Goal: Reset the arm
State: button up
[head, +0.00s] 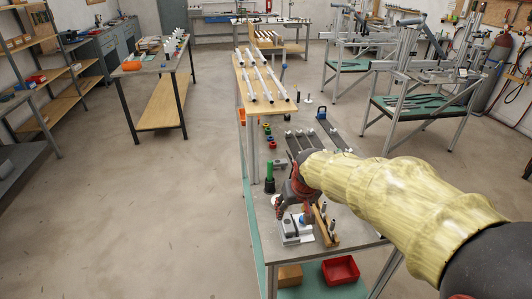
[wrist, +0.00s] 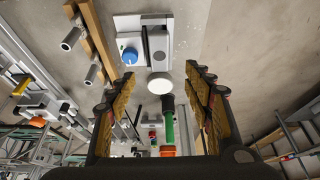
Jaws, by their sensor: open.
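My arm, in a yellow sleeve, reaches in from the right in the head view. My gripper (head: 287,205) hangs over the near end of the workbench (head: 262,222), above a grey fixture with a blue knob (head: 291,240). In the wrist view my gripper (wrist: 160,74) is open, its two fingers spread wide with nothing held between them. The fixture (wrist: 158,48) with its blue knob (wrist: 128,55) lies beyond the fingertips. A green cylinder (wrist: 169,125) shows in the gap between the fingers; it stands left of my gripper in the head view (head: 269,171).
A wooden rack with short metal tubes (head: 322,229) stands just right of the fixture. Small coloured parts (head: 268,133) and dark strips (head: 303,147) lie farther back. A red bin (head: 341,269) sits on the lower shelf. The floor (head: 150,220) at left is clear.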

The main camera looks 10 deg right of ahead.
jog(key=s+r, duration=0.4)
jog(key=s, duration=0.9)
jog(key=s+r+t, duration=0.1)
jog(key=s+r, duration=0.4)
jog(key=s, duration=0.7)
jog(key=shift+s+r, duration=0.15)
jog(key=shift+s, duration=0.25)
jog(key=shift+d, duration=0.1)
